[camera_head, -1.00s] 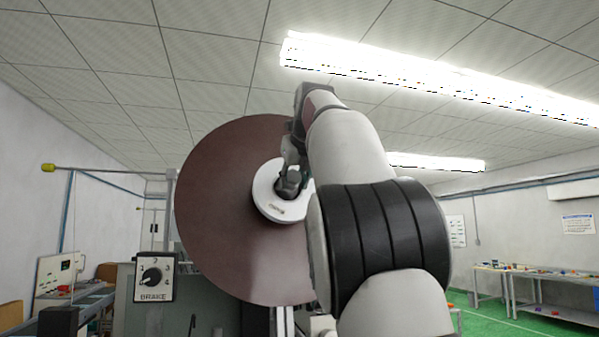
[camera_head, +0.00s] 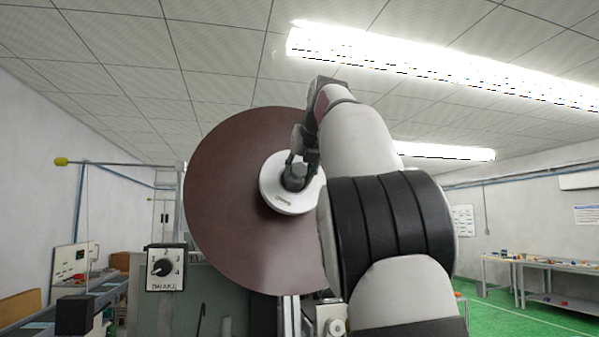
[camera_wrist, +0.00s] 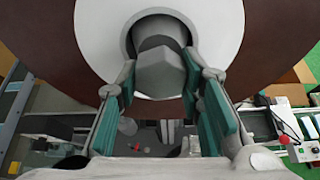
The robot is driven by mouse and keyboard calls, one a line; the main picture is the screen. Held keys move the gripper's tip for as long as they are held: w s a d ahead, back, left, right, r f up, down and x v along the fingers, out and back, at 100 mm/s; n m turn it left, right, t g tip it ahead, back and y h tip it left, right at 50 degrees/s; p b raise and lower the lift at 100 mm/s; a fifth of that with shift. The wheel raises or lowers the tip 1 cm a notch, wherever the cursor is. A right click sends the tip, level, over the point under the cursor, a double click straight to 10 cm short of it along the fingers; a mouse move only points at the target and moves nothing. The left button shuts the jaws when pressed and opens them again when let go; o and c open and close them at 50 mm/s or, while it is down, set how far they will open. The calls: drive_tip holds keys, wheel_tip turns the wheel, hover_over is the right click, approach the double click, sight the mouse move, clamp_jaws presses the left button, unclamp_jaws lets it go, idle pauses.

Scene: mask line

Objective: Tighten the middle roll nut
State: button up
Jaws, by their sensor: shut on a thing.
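The brown roll (camera_head: 230,200) faces me in the head view, with a white round hub (camera_head: 286,202) at its centre. The grey hex nut (camera_head: 295,178) sits in the middle of the hub. In the wrist view the nut (camera_wrist: 158,74) is at top centre, on a round shaft inside the hub (camera_wrist: 225,30). My gripper (camera_head: 300,160) reaches the hub from the right. In the wrist view its green-padded fingers (camera_wrist: 161,80) stand on both sides of the nut, shut on it. Part of the roll is hidden behind my arm.
A brake dial box (camera_head: 164,268) stands left of the roll on a grey machine body (camera_head: 200,310). A rod with a yellow knob (camera_head: 61,161) sticks out at far left. Work tables (camera_head: 540,270) stand far back right on green floor. A control box with a red button (camera_wrist: 290,135) shows in the wrist view.

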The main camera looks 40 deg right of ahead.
drive_tip(key=shift+f, duration=0.1)
drive_tip(key=o, duration=1.2)
drive_tip(key=v, duration=1.2)
drive_tip(key=shift+d, duration=0.1)
